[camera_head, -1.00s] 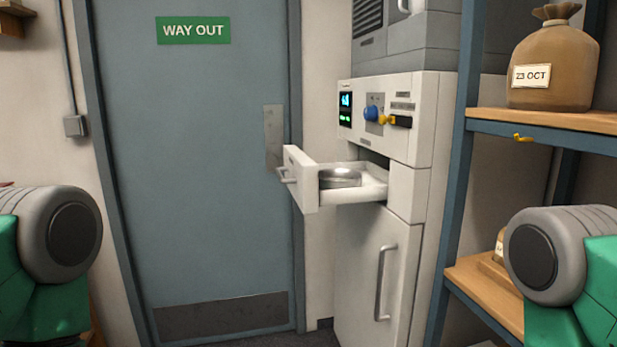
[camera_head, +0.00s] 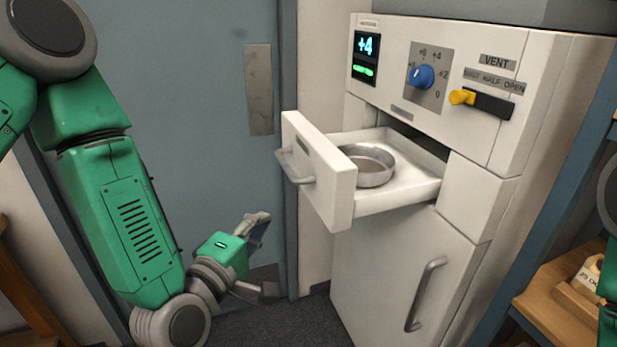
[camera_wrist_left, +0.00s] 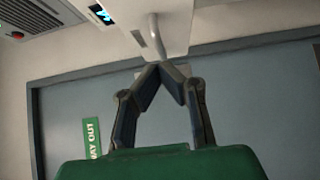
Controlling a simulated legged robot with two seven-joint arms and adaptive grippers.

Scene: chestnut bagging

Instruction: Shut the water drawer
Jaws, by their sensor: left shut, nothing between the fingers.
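The white water drawer (camera_head: 325,180) stands pulled out of the white cabinet, with a round metal dish (camera_head: 368,165) inside it. Its bar handle (camera_head: 294,168) is on the front face. My left gripper (camera_head: 268,255) is below and to the left of the drawer front, apart from it. In the left wrist view my left gripper (camera_wrist_left: 165,66) has its fingertips together with nothing between them, and the drawer handle (camera_wrist_left: 155,36) appears just beyond the tips. My right gripper is out of view.
The cabinet carries a blue knob (camera_head: 421,77), a yellow vent lever (camera_head: 462,97) and a lower door with a handle (camera_head: 424,295). A grey-blue door (camera_head: 190,120) is behind my left arm. Wooden shelving (camera_head: 555,300) stands at the right.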

